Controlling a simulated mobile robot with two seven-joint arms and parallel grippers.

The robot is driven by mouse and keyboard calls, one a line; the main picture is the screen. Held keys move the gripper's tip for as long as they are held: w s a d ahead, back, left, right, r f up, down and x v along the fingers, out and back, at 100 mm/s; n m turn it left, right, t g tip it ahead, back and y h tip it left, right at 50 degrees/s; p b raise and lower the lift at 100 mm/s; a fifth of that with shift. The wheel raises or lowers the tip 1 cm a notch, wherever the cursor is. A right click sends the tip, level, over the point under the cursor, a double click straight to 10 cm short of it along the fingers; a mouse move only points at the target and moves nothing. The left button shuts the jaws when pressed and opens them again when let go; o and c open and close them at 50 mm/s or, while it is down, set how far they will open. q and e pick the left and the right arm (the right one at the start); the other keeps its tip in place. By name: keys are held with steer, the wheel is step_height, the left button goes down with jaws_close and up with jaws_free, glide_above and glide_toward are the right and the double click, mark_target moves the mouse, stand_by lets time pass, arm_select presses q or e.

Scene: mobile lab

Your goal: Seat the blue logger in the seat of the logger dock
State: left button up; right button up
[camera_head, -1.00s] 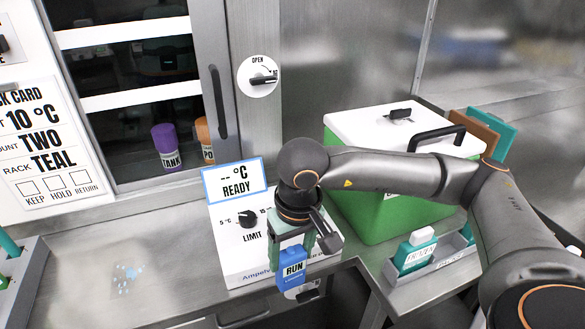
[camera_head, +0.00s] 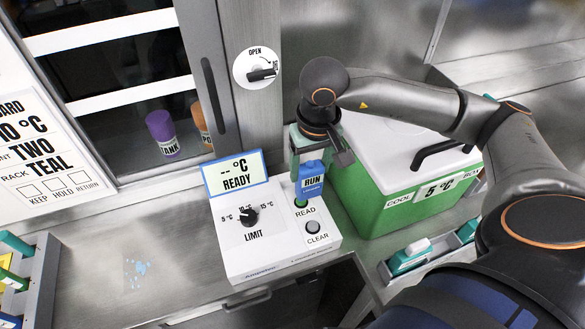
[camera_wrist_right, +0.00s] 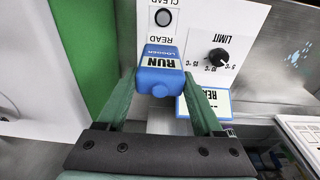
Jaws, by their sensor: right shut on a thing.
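The blue logger (camera_head: 312,183), labelled RUN, is in my right gripper (camera_head: 310,165), whose green fingers are shut on its sides. In the right wrist view the logger (camera_wrist_right: 162,62) sits between the two fingertips (camera_wrist_right: 160,82). The logger dock (camera_head: 262,257) is a white box with a tilted display (camera_head: 236,176) reading "-- °C READY", a LIMIT knob (camera_head: 249,216), and READ and CLEAR buttons. In the head view the logger overlaps the dock's back right, just behind the green READ button (camera_head: 301,203). I cannot make out the seat or whether the logger touches the dock. My left gripper is out of view.
A green cool box (camera_head: 400,212) with a white lid stands close to the right of the dock. A teal-and-white bottle (camera_head: 408,258) lies in a metal tray at lower right. A glass-fronted cabinet is behind.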

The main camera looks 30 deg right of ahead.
steer(key=w+f, duration=0.3)
steer(key=w+d+f, duration=0.1)
steer(key=w+f, duration=0.2)
steer(key=f, duration=0.1)
steer(key=w+d+f, duration=0.1)
steer(key=w+f, duration=0.2)
steer(key=f, duration=0.1)
steer(key=shift+w+d, duration=0.1)
steer(key=shift+w, duration=0.25)
steer(key=shift+f, duration=0.1)
steer(key=shift+f, duration=0.15)
steer(key=o, duration=1.4)
